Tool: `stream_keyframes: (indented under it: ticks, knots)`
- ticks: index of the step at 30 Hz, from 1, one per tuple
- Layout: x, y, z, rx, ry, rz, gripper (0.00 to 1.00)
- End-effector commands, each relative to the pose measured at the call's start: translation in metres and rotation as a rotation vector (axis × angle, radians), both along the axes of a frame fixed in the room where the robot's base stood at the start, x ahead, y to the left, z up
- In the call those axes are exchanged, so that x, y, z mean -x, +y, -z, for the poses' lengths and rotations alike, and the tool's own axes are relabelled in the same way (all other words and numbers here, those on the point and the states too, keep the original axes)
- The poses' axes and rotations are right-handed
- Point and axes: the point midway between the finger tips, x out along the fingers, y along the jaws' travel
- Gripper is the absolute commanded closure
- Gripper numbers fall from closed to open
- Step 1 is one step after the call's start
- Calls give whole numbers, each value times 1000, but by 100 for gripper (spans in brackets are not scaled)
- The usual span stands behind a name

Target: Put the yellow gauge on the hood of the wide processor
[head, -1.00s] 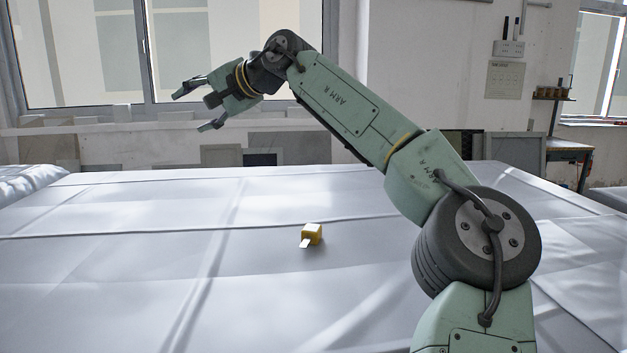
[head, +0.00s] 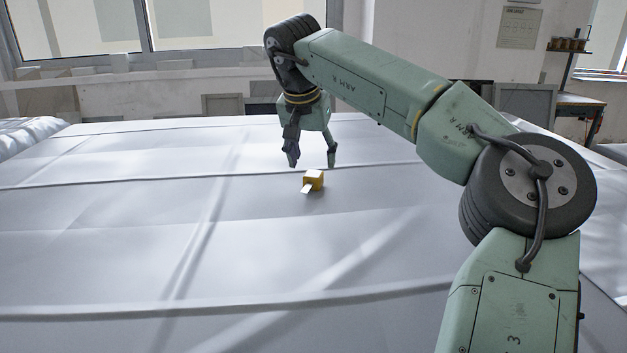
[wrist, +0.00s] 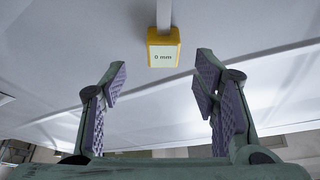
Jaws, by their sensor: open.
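The yellow gauge (head: 313,181) is a small yellow block with a pale strip sticking out toward the lower left, lying on the white-covered surface (head: 150,240). In the wrist view the gauge (wrist: 163,48) shows a pale face marked "0 mm", with the strip running to the top edge. My gripper (head: 312,162) points down, open and empty, just above and apparently beyond the gauge in the head view. In the wrist view the gauge is ahead of and between the open fingertips (wrist: 160,85), apart from them. I see no wide processor or hood in these frames.
The white surface is broad and clear around the gauge, with raised seams across it. Framed panels (head: 222,105) stand by the back wall. A wooden side table (head: 580,105) is at the far right.

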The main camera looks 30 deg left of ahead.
Motion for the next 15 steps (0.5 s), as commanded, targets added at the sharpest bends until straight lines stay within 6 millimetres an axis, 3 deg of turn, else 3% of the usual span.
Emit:
stream_keyframes:
  ticks: [9, 15]
  knots:
    - [-12, 6, 39, 0, 2, 0, 45]
    - [-15, 8, 49, -2, 0, -1, 45]
